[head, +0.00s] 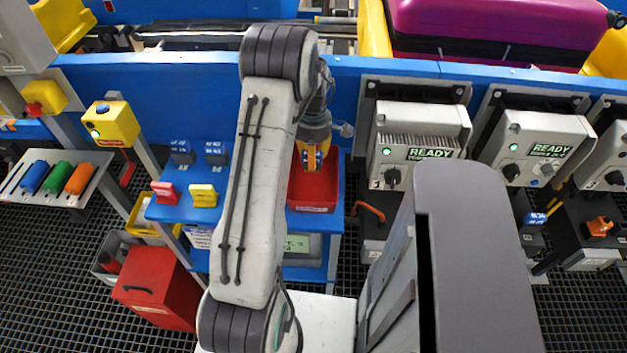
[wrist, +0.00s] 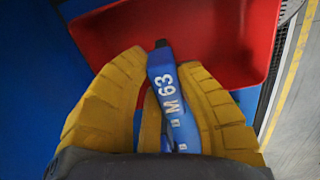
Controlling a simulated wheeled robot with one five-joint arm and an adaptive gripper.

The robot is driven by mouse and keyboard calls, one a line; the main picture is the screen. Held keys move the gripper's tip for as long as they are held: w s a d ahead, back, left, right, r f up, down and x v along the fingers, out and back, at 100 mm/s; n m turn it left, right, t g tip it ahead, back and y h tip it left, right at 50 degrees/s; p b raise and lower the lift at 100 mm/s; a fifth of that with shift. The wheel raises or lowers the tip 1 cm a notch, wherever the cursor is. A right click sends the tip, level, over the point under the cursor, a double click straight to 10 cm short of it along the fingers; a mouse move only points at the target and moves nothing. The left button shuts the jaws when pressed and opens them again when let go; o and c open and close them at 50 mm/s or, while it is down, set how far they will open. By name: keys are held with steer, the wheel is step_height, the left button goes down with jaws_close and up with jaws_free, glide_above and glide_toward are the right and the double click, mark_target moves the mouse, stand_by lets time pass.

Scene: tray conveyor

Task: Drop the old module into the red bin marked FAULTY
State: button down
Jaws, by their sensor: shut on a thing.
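My gripper (head: 314,155) hangs over the red bin (head: 318,196) on the blue bench in the head view. In the wrist view, the yellow fingers of my gripper (wrist: 162,66) are shut on a blue module (wrist: 166,62) with white lettering "M 63". The module lies between the fingers, and its far end points over the red bin (wrist: 250,75), which opens below and beyond it. The part of the bin floor that shows is bare. No FAULTY mark can be read in either view. The module is mostly hidden by my fingers in the head view.
Left of the bin, the blue bench bears a red block (head: 164,191), a yellow block (head: 203,195) and dark blue modules (head: 216,152). A larger red box (head: 155,287) stands on the floor. Grey READY units (head: 418,135) stand right, below the conveyor's blue side rail.

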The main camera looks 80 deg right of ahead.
steer(key=shift+f, duration=0.6)
steer(key=c, duration=0.9)
jaws_free()
steer(key=shift+r, duration=0.1)
step_height(320, 180, up, 12)
steer(key=shift+f, duration=0.1)
